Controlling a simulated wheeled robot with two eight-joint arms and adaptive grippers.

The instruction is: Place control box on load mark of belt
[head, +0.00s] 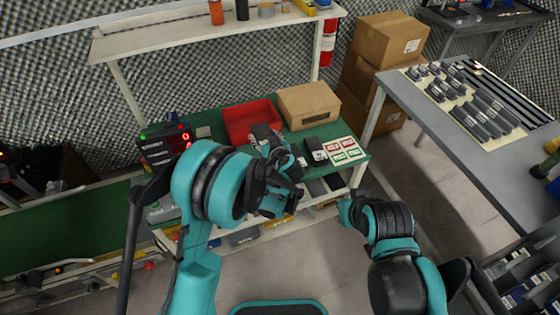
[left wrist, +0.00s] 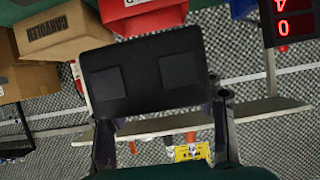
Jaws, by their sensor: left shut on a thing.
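My left gripper (head: 278,150) is shut on a dark box, which I take to be the control box (head: 263,135), and holds it over the green workbench. In the left wrist view the control box (left wrist: 150,75) fills the middle, showing a black face with two square pads, with the finger parts (left wrist: 165,130) at either side. The green belt (head: 70,228) runs along the left of the head view. No load mark can be made out on it; my left arm covers part of that side. My right arm shows at the lower right, but its gripper cannot be seen.
The bench holds a red bin (head: 243,121), a cardboard box (head: 308,104), another dark box (head: 316,150) and label cards (head: 345,150). A shelf (head: 200,34) overhangs the bench. A grey table (head: 480,150) stands right.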

